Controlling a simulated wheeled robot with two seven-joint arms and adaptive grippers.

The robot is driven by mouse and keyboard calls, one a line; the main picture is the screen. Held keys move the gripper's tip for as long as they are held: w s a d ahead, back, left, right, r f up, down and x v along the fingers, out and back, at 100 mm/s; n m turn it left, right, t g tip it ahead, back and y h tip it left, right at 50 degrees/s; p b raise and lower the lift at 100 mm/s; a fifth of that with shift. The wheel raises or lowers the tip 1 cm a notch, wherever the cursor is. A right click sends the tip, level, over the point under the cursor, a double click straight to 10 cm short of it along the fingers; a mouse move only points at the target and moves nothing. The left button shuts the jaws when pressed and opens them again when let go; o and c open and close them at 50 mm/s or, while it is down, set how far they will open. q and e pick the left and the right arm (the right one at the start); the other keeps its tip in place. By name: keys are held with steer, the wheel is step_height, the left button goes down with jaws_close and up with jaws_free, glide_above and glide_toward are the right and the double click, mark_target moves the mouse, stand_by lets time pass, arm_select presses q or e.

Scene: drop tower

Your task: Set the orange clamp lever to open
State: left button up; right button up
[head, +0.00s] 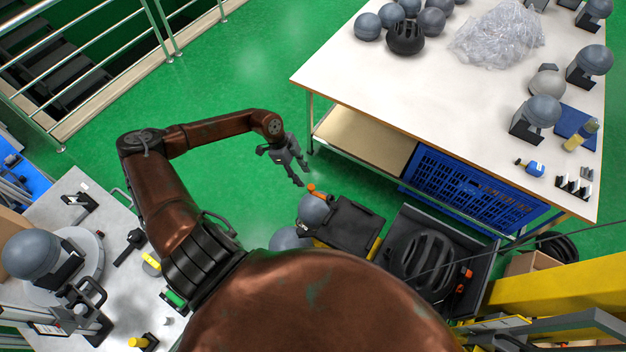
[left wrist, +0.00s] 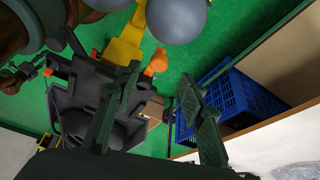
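The orange clamp lever (head: 313,189) shows in the head view as a small orange piece beside a grey ball and a black carriage plate (head: 352,226). In the left wrist view the lever (left wrist: 157,63) has a rounded orange end standing out from the black plate. My left gripper (head: 300,175) is just above and left of the lever in the head view. In the left wrist view its two dark fingers are spread, and the lever appears in the gap beyond the fingertips (left wrist: 160,76). No contact is visible. The lever's setting cannot be told. My right gripper is not in view.
A white table (head: 440,95) with grey balls and helmets stands at upper right, a blue crate (head: 465,190) below it. A black tray with a dark helmet (head: 430,262) lies right of the plate. A grey bench (head: 125,215) is at left. Green floor is clear behind the gripper.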

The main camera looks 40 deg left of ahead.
mark_target(311, 187)
arm_select(q)
steer(key=x, duration=0.5)
steer(key=shift+w+d+p, duration=0.2)
steer(key=shift+d+p, duration=0.1)
steer(key=shift+d, duration=0.1)
steer(key=shift+d+f, duration=0.1)
steer(key=shift+f, duration=0.5)
steer(key=c, duration=0.7)
jaws_close()
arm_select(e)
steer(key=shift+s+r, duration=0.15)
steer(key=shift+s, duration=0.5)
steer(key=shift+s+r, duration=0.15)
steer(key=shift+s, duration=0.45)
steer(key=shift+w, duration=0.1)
